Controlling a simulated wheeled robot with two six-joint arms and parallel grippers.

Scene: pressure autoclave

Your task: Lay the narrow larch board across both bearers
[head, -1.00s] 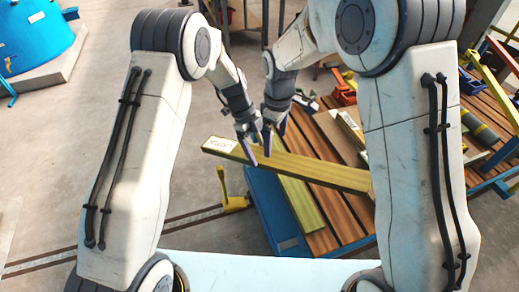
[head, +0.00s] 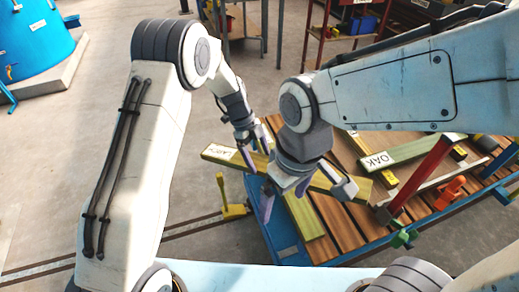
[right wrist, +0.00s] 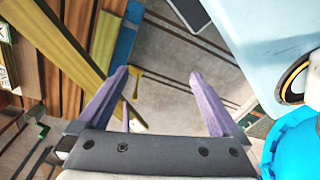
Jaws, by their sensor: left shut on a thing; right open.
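A long narrow yellow-green board with a white label (head: 222,152) reaches over the left edge of the plank-decked trolley in the head view. The label is too small to read surely. My left gripper (head: 253,156) is shut on it near the labelled end. My right gripper (head: 285,195) is open and empty, in front of the board's middle and hiding part of it. In the right wrist view the board (right wrist: 72,50) runs beside the left finger of that gripper (right wrist: 163,95). I cannot tell which pieces are the two bearers.
A shorter yellow-green piece (head: 304,216) lies on the trolley deck (head: 337,215). A board labelled OAK (head: 408,152), a red post (head: 420,173) and an orange clamp-like piece (head: 450,192) are at right. A yellow pedal-like stand (head: 232,208) is on the floor.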

